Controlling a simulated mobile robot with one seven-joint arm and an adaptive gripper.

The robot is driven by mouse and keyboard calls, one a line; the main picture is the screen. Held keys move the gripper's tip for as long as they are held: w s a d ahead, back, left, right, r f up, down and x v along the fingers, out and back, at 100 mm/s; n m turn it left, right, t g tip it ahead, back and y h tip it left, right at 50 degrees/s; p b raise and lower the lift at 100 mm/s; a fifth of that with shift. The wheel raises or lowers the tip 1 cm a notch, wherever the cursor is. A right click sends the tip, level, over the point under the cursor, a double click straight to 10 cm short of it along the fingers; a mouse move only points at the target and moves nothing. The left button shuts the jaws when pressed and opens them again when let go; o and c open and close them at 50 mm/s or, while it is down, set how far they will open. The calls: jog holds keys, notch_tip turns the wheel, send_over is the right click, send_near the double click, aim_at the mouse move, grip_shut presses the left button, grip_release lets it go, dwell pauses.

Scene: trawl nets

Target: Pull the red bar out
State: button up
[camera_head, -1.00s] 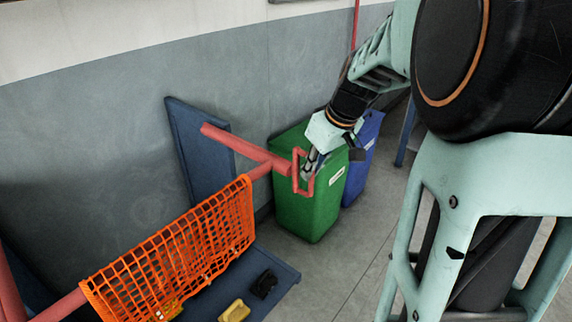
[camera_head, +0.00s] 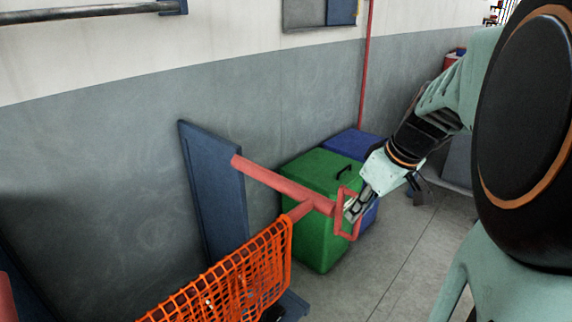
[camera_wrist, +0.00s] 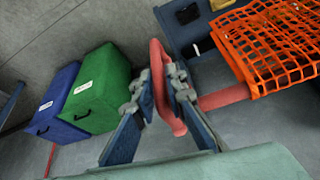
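The red bar (camera_head: 280,185) has a crosspiece at its near end and a red loop handle (camera_head: 357,215) beyond it. An orange net (camera_head: 240,280) hangs on the bar's length, left of the crosspiece. My gripper (camera_head: 352,208) is at the handle's right side. In the wrist view the red handle (camera_wrist: 158,60) lies between my two fingers (camera_wrist: 160,85), which look closed against it. The bar (camera_wrist: 222,98) and net (camera_wrist: 268,45) also show right of the fingers. The bar's far end is out of the head view.
A blue upright panel (camera_head: 215,205) stands against the wall behind the crosspiece. A green bin (camera_head: 310,245) and a blue bin (camera_head: 355,143) stand close behind the handle. The grey floor right of the bins (camera_head: 405,255) is clear.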

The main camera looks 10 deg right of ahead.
jog(key=o, duration=0.3)
jog(key=shift+r, duration=0.1)
notch_tip(320, 180, up, 10)
jog(key=shift+f, duration=0.1)
dwell(0.5)
